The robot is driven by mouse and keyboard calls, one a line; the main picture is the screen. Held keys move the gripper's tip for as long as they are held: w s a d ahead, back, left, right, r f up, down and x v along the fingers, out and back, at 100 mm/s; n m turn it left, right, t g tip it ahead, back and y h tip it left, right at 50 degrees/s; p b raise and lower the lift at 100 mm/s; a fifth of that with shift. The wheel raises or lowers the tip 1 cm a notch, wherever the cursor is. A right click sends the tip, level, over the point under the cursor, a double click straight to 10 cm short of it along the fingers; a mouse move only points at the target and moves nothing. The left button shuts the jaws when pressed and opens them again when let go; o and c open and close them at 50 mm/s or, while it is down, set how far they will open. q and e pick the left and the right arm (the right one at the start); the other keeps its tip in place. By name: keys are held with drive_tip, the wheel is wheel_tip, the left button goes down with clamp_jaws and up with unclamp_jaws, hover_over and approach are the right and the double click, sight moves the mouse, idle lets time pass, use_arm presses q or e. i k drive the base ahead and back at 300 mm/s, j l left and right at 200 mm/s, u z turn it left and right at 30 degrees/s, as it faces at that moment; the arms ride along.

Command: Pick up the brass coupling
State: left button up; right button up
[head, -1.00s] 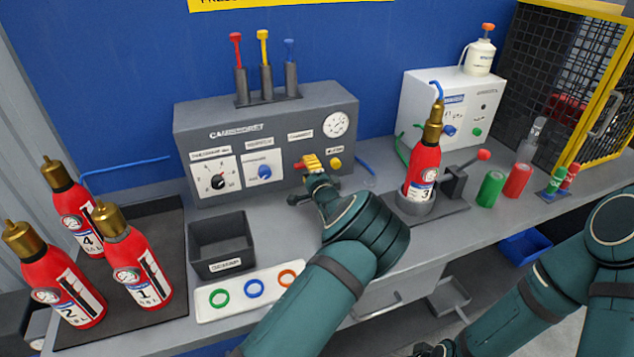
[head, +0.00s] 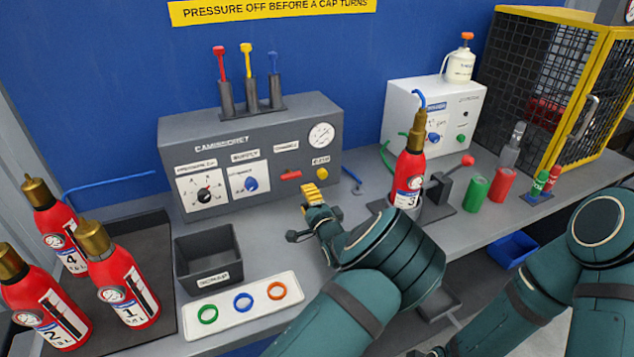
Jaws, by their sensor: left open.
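I cannot make out a loose brass coupling. A brass fitting (head: 417,128) sits on top of upright red extinguisher 3 (head: 408,175), with a blue hose at its top; I cannot tell whether this is the coupling. My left gripper (head: 313,195) is open, its yellow fingertips over the bench in front of the grey panel, left of extinguisher 3 and apart from it. My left forearm and wrist hide the bench below. Of my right gripper (head: 431,352), only a dark part shows at the bottom edge.
Brass-topped extinguishers 1 (head: 120,282), 2 (head: 38,305) and 4 (head: 58,228) stand at left. A dark scrap bin (head: 208,252) and a white tray (head: 243,308) of coloured rings are nearby. Green (head: 474,194) and red (head: 502,184) cylinders stand right of extinguisher 3.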

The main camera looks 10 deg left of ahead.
sight(421, 116)
drive_tip(key=k+l, duration=0.8)
